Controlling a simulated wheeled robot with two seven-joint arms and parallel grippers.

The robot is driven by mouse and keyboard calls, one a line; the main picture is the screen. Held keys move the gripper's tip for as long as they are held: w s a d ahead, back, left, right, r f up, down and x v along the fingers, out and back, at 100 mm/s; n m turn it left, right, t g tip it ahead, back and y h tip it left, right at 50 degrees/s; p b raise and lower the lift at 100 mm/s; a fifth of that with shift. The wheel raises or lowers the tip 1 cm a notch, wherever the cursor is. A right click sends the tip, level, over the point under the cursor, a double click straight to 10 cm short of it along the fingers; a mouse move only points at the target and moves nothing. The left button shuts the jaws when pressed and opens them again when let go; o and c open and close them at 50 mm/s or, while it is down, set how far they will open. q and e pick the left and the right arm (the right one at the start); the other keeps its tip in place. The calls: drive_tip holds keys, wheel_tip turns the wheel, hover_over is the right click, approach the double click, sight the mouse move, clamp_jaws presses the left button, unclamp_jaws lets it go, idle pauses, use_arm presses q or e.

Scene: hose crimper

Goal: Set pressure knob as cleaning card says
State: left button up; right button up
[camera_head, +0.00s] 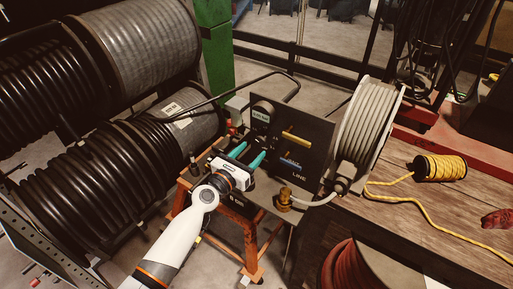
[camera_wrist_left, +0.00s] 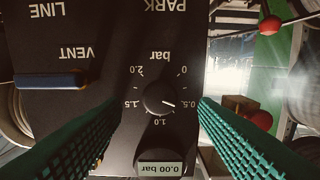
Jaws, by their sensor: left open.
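The pressure knob (camera_wrist_left: 159,98) is a round black dial on the dark panel (camera_head: 312,128). Its white pointer line aims about at the 0.5 mark on a bar scale from 0 to 2.0. A small display (camera_wrist_left: 161,168) beside the knob reads 0.00 bar. My left gripper (camera_head: 248,155) is open, with its teal fingers pointing at the panel. In the left wrist view the knob shows between the two fingers, which look apart from it. I cannot make out the cleaning card in either view. My right gripper is not in view.
A blue lever (camera_wrist_left: 50,80) sits by the VENT lettering, and a yellow handle (camera_head: 297,139) is on the panel. A grey hose reel (camera_head: 366,125) stands right of it. A brass fitting (camera_head: 284,199) is in front. Large black hose drums (camera_head: 85,185) fill the left.

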sight(260, 143)
use_arm(q)
drive_tip(key=shift+b+x, duration=0.4)
drive_tip(key=shift+x, duration=1.45)
drive_tip(key=c, duration=0.9)
drive_tip(key=shift+c, duration=0.2)
